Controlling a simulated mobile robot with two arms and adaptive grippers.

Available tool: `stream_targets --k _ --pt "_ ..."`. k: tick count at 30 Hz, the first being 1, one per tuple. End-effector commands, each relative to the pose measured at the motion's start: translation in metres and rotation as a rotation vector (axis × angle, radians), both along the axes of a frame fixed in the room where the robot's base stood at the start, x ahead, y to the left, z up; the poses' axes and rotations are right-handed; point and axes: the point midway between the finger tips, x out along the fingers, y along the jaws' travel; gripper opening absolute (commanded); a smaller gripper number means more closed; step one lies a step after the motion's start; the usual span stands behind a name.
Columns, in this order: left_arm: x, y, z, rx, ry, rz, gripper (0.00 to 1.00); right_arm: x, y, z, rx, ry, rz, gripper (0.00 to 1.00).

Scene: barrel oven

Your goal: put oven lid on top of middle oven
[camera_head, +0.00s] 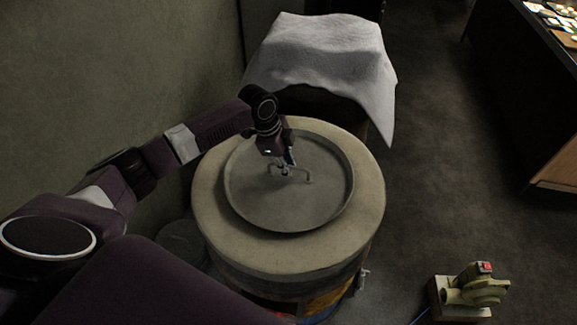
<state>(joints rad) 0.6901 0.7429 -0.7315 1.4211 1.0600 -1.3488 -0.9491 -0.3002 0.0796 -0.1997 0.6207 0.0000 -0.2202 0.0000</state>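The oven lid (305,203) is a round, shallow grey metal pan shape with a raised rim and a bent handle (308,176) at its middle. It lies roughly centred over the top of the barrel oven (215,225), which has a wide pale ring around it. I cannot tell whether the lid rests fully on the ring. My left gripper (284,166) points down at the handle, at its left part. Its fingertips are small and dark, so whether they are closed on the handle is unclear. My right gripper is not in view.
A grey cloth (325,55) covers another object behind the oven. A wall stands at the left. A small beige blower-like device (475,290) sits on the floor at lower right. A dark table (530,90) stands at upper right, with clear floor between.

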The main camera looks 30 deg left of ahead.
Motion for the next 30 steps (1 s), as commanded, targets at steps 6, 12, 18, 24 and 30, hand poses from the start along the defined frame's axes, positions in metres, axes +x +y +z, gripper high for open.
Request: stream_targets --k 6,12,18,24,30 --pt "0.0 0.0 0.001 0.0 0.0 0.0 0.25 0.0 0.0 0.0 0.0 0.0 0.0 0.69" --pt "0.0 0.001 0.007 0.001 -0.003 0.001 0.25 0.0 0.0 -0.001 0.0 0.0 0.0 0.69" --pt "-0.006 0.009 0.04 0.001 -0.006 0.0 0.25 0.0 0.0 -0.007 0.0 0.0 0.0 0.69" --pt "-0.015 0.017 0.082 0.0 -0.005 0.0 0.25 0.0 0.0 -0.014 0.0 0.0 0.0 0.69" --pt "-0.021 0.023 0.11 0.001 -0.003 0.001 0.25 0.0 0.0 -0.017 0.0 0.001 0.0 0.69"
